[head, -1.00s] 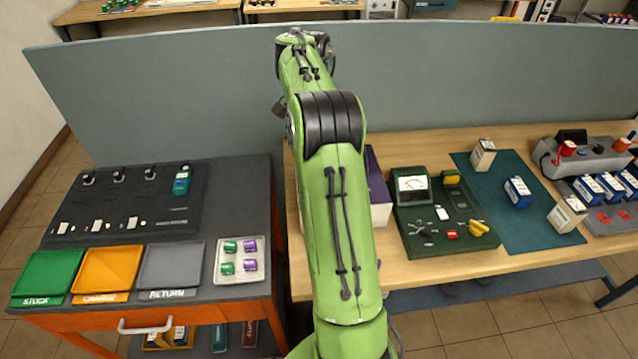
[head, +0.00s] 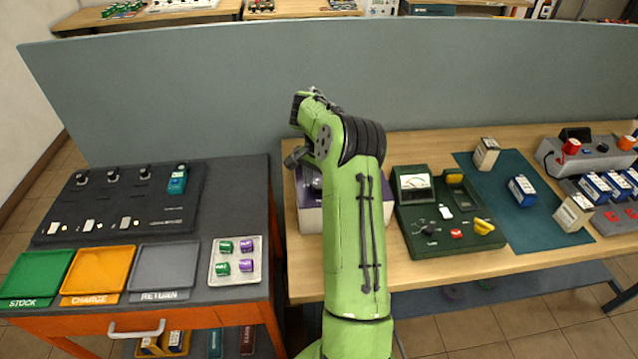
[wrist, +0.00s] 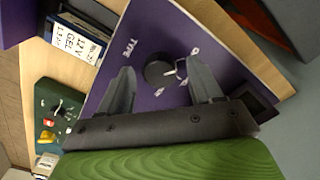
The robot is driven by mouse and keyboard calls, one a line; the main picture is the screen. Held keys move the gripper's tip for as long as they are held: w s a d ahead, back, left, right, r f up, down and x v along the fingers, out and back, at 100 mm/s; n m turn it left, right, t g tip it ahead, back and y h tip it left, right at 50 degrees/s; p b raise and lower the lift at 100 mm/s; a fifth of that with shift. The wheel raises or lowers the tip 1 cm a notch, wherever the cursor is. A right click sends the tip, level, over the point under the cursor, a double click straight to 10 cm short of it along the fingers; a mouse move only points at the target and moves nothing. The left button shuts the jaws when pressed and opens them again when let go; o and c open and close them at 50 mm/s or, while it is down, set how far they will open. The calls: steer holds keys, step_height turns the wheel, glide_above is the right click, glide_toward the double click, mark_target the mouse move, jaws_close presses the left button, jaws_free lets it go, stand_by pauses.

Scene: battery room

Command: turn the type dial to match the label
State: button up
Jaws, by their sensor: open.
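The type dial (wrist: 158,73) is a dark round knob on a purple panel (wrist: 130,42) with the word TYPE, in the wrist view. My gripper (wrist: 160,66) is open, its two grey fingers on either side of the dial; I cannot tell whether they touch it. Small white marks around the dial are too small to read, and its pointing direction is unclear. A battery (wrist: 78,38) beside the panel has a white label reading 12V GEL, with a partly legible line below. In the head view, my arm hides most of the purple-topped box (head: 312,218).
A green meter box (head: 440,240) with a yellow knob stands right of the purple box. A teal mat (head: 545,217) with several batteries lies farther right. A grey partition (head: 480,75) rises behind the table. Coloured trays (head: 105,270) stand on the left bench.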

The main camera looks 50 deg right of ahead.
steer(key=c, duration=1.1)
steer(key=shift+o, duration=0.2)
steer(key=shift+m, duration=0.3)
steer(key=m+b, duration=0.2)
steer(key=m, duration=0.2)
steer(key=shift+b, duration=0.4)
steer(key=m+b, duration=0.2)
steer(key=m, duration=0.4)
steer(key=o, duration=1.1)
steer(key=shift+c, duration=0.2)
